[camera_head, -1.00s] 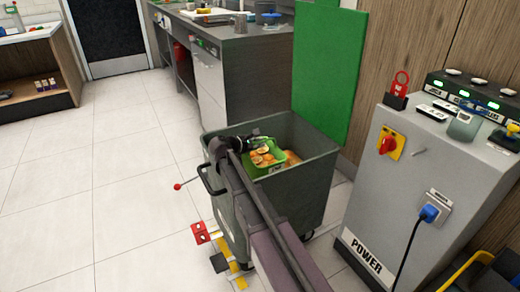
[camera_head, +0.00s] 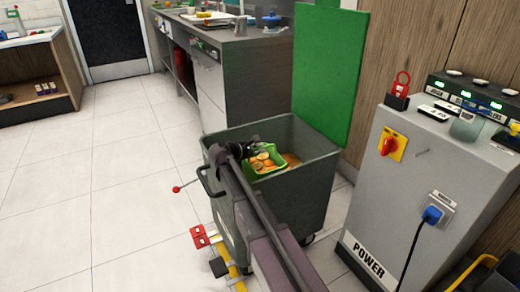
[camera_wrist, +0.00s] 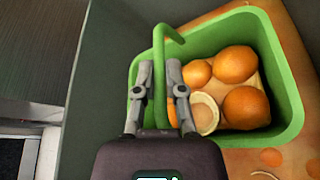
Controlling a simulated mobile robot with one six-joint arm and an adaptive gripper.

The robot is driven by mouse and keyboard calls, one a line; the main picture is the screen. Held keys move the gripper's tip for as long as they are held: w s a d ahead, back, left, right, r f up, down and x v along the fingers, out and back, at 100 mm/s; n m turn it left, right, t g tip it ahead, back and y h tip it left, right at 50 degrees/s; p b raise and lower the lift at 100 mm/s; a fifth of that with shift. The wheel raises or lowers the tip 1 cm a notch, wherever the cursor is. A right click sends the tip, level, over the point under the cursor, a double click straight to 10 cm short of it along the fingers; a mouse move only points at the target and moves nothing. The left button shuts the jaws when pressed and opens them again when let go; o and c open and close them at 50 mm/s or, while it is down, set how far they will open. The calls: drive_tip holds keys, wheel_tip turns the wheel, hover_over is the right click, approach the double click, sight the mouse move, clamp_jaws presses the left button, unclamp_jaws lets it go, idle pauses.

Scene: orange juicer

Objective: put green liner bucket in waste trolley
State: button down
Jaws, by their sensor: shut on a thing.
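The green liner bucket (camera_head: 273,172) holds several oranges and orange halves. It also fills the right of the wrist view (camera_wrist: 295,105), where its green handle loop rises between the fingers. My gripper (camera_wrist: 158,80) is shut on that handle; in the head view my gripper (camera_head: 250,150) is at the bucket's upper left rim. The waste trolley (camera_head: 318,185) is a grey-green open bin with its green lid (camera_head: 330,70) raised behind it. The bucket is inside the trolley's mouth, below the rim. Orange contents show beneath and beside it. Whether its base touches them cannot be told.
A grey power cabinet (camera_head: 390,205) with a red switch and blue plug stands right of the trolley. A red-and-yellow pedal (camera_head: 200,236) is at the trolley's front left. A counter (camera_head: 240,75) stands behind. The tiled floor at left is clear.

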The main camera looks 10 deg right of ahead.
drive_tip(key=shift+f, duration=0.2)
drive_tip(key=c, duration=0.7)
unclamp_jaws()
drive_tip(key=shift+r, duration=0.15)
drive_tip(key=shift+r+p, duration=0.6)
drive_tip(key=p+v, duration=0.3)
drive_tip(key=v, duration=0.9)
drive_tip(key=shift+a+p, duration=0.1)
drive_tip(key=shift+p, duration=0.25)
drive_tip(key=shift+f, duration=0.1)
